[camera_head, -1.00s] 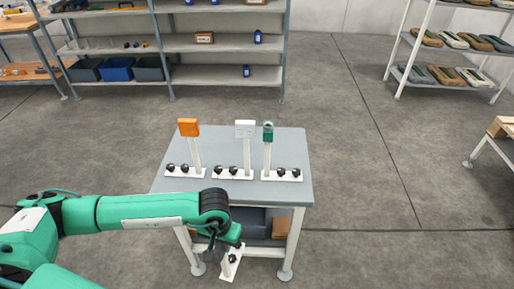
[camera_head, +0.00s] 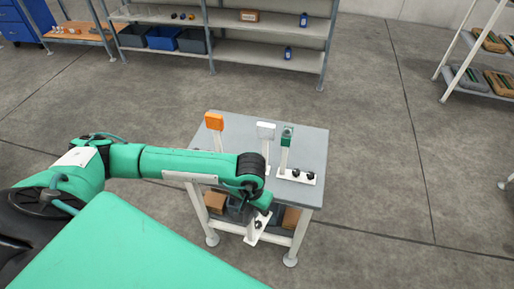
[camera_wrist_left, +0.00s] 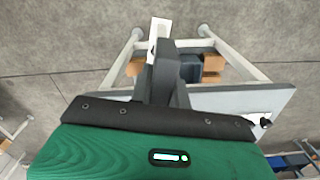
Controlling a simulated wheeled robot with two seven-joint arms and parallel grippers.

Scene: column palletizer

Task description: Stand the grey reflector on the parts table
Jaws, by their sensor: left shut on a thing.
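My left gripper (camera_head: 243,213) is low in front of the parts table (camera_head: 310,150) in the head view, mostly hidden by my arm. It is shut on a part whose white base plate (camera_head: 256,231) with black knobs shows below the tabletop level. In the left wrist view the dark fingers (camera_wrist_left: 164,60) close on this white plate (camera_wrist_left: 158,32). The part's head is hidden, so I cannot see its grey colour. My right gripper is not in view.
On the table stand an orange-headed reflector (camera_head: 214,121), a white-headed one (camera_head: 266,131) and a green-headed one (camera_head: 287,138). Boxes (camera_head: 214,201) sit on the lower shelf. A shelving rack (camera_head: 265,50) stands behind.

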